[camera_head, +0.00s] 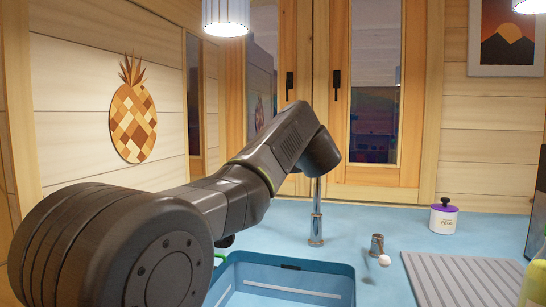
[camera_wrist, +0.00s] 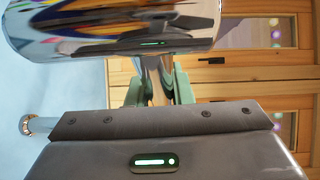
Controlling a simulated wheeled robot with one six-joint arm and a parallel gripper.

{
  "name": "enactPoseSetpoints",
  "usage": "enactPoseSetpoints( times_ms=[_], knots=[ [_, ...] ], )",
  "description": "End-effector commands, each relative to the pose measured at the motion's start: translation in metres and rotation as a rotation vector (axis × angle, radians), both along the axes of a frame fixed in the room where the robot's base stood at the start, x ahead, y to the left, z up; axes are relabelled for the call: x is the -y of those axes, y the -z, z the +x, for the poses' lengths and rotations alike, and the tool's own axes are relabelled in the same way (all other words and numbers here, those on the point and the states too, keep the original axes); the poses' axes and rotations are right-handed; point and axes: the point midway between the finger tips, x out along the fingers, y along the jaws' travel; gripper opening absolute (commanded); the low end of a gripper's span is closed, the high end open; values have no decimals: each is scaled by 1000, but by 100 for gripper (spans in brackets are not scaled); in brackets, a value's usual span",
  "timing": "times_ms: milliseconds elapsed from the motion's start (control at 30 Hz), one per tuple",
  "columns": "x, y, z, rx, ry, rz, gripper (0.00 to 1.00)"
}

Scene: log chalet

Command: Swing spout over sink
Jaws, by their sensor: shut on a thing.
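The faucet's upright chrome post (camera_head: 316,215) rises from the counter behind the sink. My arm hides its top and the spout in the head view. The blue sink (camera_head: 325,281) is in front of the post, partly covered by my arm. In the wrist view, the shiny chrome spout (camera_wrist: 110,32) fills the top, close to the camera. My gripper (camera_wrist: 158,88) has green fingers on both sides of a narrow chrome part of it and is shut on it. How far the spout reaches over the basin is hidden. My gripper's fingers are hidden in the head view.
A small metal tap handle (camera_head: 377,245) with a pale knob stands right of the post. A grey ribbed drainboard (camera_head: 465,280) lies right of the sink. A white jar (camera_head: 443,217) with a purple lid stands behind it. A yellow-green bottle (camera_head: 535,285) is at the right edge.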

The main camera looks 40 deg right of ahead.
Motion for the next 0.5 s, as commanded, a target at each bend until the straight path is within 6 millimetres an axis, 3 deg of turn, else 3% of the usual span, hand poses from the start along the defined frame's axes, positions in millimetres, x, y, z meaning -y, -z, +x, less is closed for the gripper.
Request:
enactPoseSetpoints(
  times_ms=[500],
  knots=[
    [10,1,-32,-3,-181,1,0]
  ],
)
